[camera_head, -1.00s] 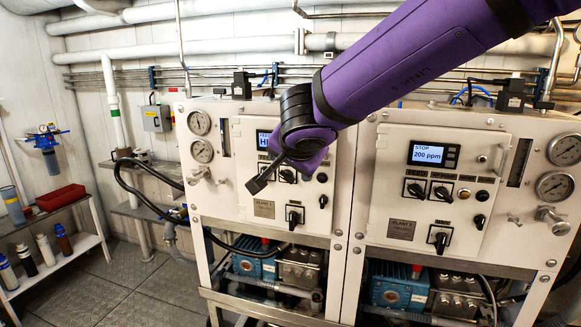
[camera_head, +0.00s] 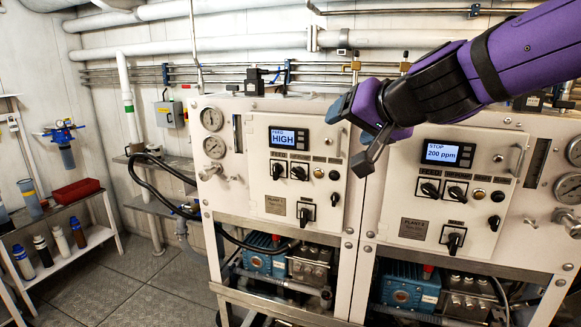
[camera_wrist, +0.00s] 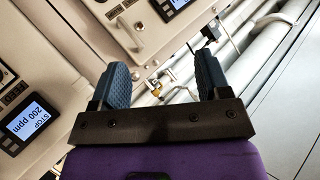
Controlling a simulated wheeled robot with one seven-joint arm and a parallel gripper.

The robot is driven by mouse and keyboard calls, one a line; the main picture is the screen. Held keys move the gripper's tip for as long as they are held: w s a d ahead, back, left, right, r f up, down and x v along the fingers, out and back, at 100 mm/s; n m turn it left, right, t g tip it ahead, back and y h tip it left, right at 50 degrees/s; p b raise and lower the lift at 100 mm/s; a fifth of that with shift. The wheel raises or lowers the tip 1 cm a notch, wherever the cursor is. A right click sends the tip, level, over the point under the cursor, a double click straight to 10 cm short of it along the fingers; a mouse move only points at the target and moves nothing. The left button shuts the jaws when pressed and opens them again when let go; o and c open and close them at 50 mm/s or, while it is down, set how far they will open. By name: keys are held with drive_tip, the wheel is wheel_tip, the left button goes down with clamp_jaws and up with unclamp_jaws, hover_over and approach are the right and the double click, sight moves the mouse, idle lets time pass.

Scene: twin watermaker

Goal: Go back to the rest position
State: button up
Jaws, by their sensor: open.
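My gripper (camera_head: 360,138) hangs at the end of my purple arm in front of the gap between the two white watermaker panels. In the wrist view its two dark blue fingers (camera_wrist: 163,86) stand wide apart with nothing between them. The left panel (camera_head: 262,205) has a display (camera_head: 289,138) reading "HIGH". The right panel (camera_head: 418,205) has a display (camera_head: 447,153) reading "STOP 200 ppm", which also shows in the wrist view (camera_wrist: 30,123). The gripper appears apart from both panels' knobs.
Pipes (camera_head: 240,42) run along the wall above the panels. Blue pumps (camera_head: 405,287) sit in the frame below. A shelf (camera_head: 75,262) at the left holds several bottles and a red tray (camera_head: 76,189). The floor (camera_head: 150,290) between shelf and machine is clear.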

drive_tip(key=s+d+f+g+h, duration=0.3)
drive_tip(key=s+d+f, duration=0.1)
drive_tip(key=s+d, duration=0.5)
drive_tip(key=s+d+f+n+g+h, duration=0.1)
drive_tip(key=s+d+f+g+h, duration=0.1)
drive_tip(key=s+d, duration=0.8)
wheel_tip(320, 180, down, 3)
drive_tip(key=shift+s+d+r+g+h, duration=0.15)
drive_tip(key=shift+s+d+g+h, duration=0.2)
drive_tip(key=shift+s+g, duration=0.4)
drive_tip(key=shift+c, duration=0.2)
